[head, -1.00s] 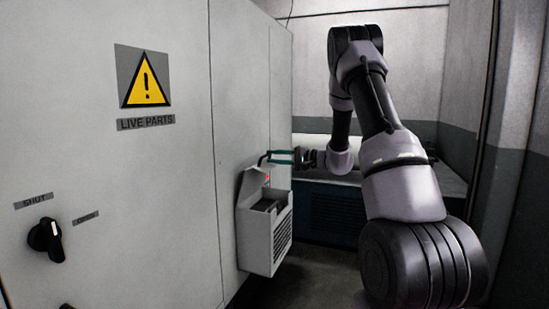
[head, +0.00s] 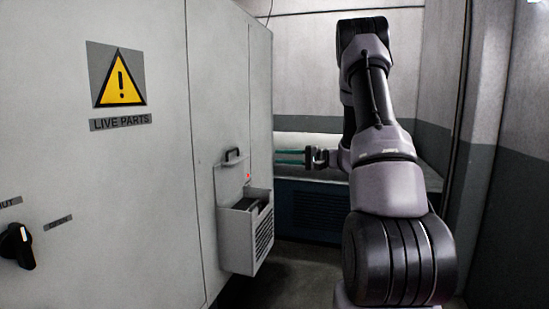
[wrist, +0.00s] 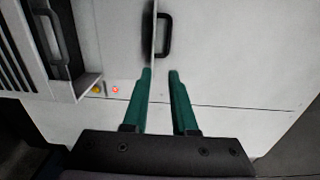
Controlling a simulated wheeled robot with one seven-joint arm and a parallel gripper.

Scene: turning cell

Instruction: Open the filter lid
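The filter box (head: 238,238) is a pale housing with a slotted side, mounted on the cabinet wall. Its lid (head: 230,180) stands raised, close to upright against the cabinet, with a black handle (head: 233,155) at its top. A dark filter shows in the open top of the box. My gripper (head: 280,157), with teal fingers, is to the right of the lid, apart from the handle. In the wrist view the two fingers (wrist: 160,72) have a gap between them and nothing in it; the handle (wrist: 164,37) lies beyond the tips.
A red light (head: 248,176) glows on the cabinet beside the lid. A black rotary switch (head: 17,246) and a yellow warning sign (head: 119,76) are on the cabinet at left. A low dark blue unit (head: 312,207) stands behind. Floor beside the box looks clear.

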